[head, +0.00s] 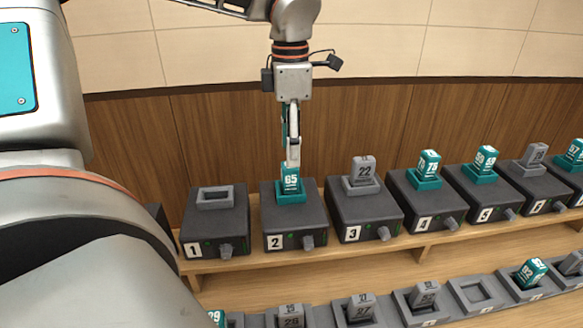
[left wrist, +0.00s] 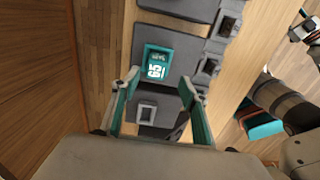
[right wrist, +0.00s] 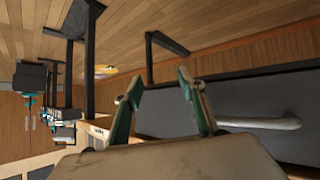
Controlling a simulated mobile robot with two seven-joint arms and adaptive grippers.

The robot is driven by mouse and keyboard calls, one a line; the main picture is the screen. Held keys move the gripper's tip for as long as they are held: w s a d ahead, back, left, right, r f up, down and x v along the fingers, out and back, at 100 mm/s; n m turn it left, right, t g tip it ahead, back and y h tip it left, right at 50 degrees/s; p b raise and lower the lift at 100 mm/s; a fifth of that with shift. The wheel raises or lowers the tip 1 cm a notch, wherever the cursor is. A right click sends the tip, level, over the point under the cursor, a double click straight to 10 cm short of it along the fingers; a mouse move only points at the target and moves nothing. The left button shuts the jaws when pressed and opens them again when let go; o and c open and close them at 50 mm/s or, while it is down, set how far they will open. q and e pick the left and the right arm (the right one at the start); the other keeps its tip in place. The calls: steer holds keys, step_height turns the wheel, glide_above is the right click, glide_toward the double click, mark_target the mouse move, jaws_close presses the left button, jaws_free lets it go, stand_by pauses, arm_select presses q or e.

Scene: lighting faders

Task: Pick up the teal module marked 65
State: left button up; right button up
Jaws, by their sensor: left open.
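The teal module marked 65 (head: 290,180) stands upright in the teal socket on top of the dark box labelled 2 (head: 295,222). It also shows from above in the left wrist view (left wrist: 155,68). My left gripper (head: 292,160) points down right above the module. In the left wrist view its fingers (left wrist: 161,84) are apart with nothing between them, and the module lies just beyond the tips. Whether a finger touches it, I cannot tell. My right gripper (right wrist: 160,84) is open and empty, away from the boxes.
Box 1 (head: 215,222) has an empty grey socket. Box 3 holds a grey module marked 22 (head: 362,170); more teal and grey modules stand to the right. A lower row of sockets holds several modules, including a teal one (head: 531,272). A wooden wall is behind.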

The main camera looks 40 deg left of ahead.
mark_target(290, 172)
arm_select(q)
steer(key=shift+w+a, duration=0.15)
steer(key=shift+f, duration=0.15)
step_height(290, 172, down, 2)
steer(key=shift+f, duration=0.25)
step_height(290, 172, down, 5)
steer(key=shift+a+r, duration=0.1)
steer(key=shift+a, duration=0.05)
steer(key=c, duration=1.2)
